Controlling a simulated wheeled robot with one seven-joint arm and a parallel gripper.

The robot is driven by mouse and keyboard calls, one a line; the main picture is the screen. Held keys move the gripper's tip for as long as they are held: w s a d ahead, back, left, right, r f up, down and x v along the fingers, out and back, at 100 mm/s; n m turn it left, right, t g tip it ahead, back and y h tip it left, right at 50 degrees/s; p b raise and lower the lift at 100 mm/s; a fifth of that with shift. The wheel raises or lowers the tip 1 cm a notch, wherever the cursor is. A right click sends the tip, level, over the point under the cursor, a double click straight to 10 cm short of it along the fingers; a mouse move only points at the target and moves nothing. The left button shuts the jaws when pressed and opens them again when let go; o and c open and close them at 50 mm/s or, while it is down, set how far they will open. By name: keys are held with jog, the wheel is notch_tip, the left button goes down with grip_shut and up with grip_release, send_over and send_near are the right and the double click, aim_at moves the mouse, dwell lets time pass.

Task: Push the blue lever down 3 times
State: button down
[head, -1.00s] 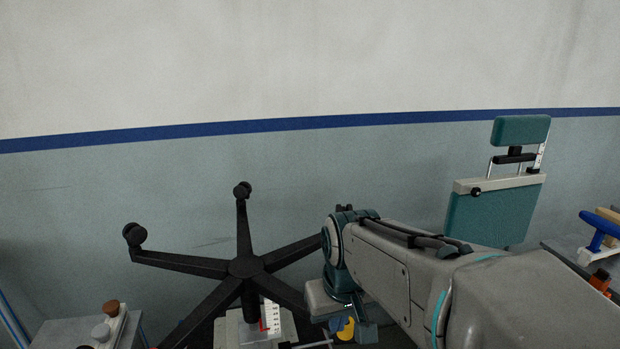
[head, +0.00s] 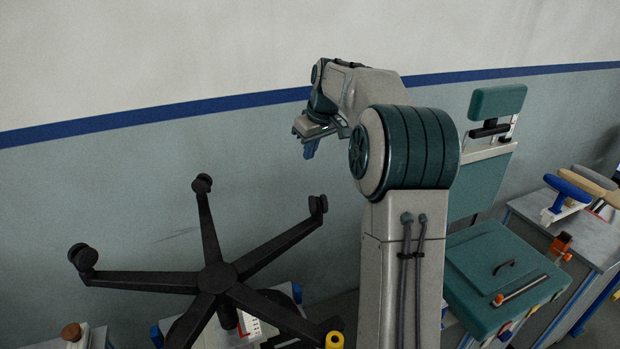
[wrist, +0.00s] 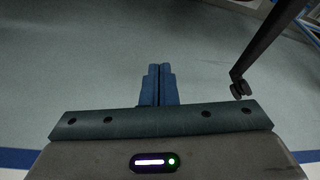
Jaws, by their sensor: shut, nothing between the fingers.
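A blue lever-like handle (head: 568,187) sits on a white mount on the grey bench at the right edge of the head view. It is the only blue lever I can make out. My gripper (head: 310,149) is raised in front of the wall, above the upturned chair base and far to the left of the blue handle. In the wrist view its two blue fingers (wrist: 158,82) are together with nothing between them.
The black five-star chair base (head: 217,278) stands upturned at the lower left. A teal seat (head: 500,275) with an orange-tipped rod and a teal backrest (head: 480,185) are right of my arm. The wall is behind.

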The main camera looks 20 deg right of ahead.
jog(key=shift+a, duration=0.25)
notch_tip(320, 180, down, 9)
jog(key=p, duration=0.3)
jog(key=shift+s+d+f, duration=0.15)
jog(key=shift+s+f, duration=0.05)
jog(key=shift+s, duration=0.15)
